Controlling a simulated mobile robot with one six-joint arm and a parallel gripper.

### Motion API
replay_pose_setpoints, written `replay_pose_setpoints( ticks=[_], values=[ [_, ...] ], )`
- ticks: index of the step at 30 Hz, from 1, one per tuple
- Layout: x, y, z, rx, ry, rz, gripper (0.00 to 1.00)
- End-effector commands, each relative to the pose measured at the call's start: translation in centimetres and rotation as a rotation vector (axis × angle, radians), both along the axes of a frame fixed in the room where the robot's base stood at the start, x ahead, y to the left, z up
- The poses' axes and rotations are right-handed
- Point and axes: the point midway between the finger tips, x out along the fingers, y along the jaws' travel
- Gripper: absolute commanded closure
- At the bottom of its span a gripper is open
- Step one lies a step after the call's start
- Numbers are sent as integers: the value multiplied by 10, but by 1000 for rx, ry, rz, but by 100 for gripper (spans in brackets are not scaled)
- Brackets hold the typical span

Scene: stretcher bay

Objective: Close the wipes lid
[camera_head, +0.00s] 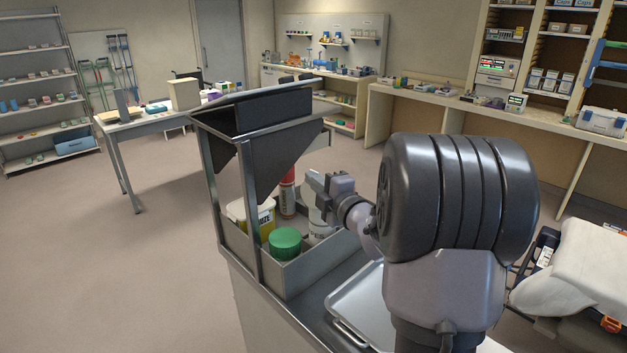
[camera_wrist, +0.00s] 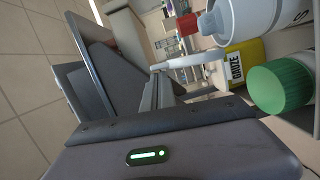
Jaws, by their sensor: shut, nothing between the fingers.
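The wipes tub (camera_head: 318,227) is a white cylinder with dark letters, standing in the grey cart bin. In the wrist view the white tub (camera_wrist: 245,18) lies at the upper right, with a grey-blue part (camera_wrist: 207,24) at its top end. I cannot tell from these frames how far its lid is open. My gripper (camera_head: 316,184) is above the tub in the head view and covers its top. The fingers (camera_wrist: 152,92) are shut and empty, apart from the tub in the wrist view.
A green-lidded jar (camera_head: 285,242), a yellow gauze box (camera_head: 264,215) and a red bottle (camera_head: 287,196) crowd the same bin. Dark tilted panels and posts (camera_head: 249,190) rise on its left. A metal tray (camera_head: 362,300) lies in front.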

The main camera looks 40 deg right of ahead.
Motion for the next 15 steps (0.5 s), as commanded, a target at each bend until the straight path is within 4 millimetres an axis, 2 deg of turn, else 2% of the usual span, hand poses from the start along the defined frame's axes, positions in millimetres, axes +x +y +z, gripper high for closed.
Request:
replay_pose_setpoints(
  ticks=[15],
  values=[
    [1, -5, 2, 49, 6, -1, 100]
  ],
)
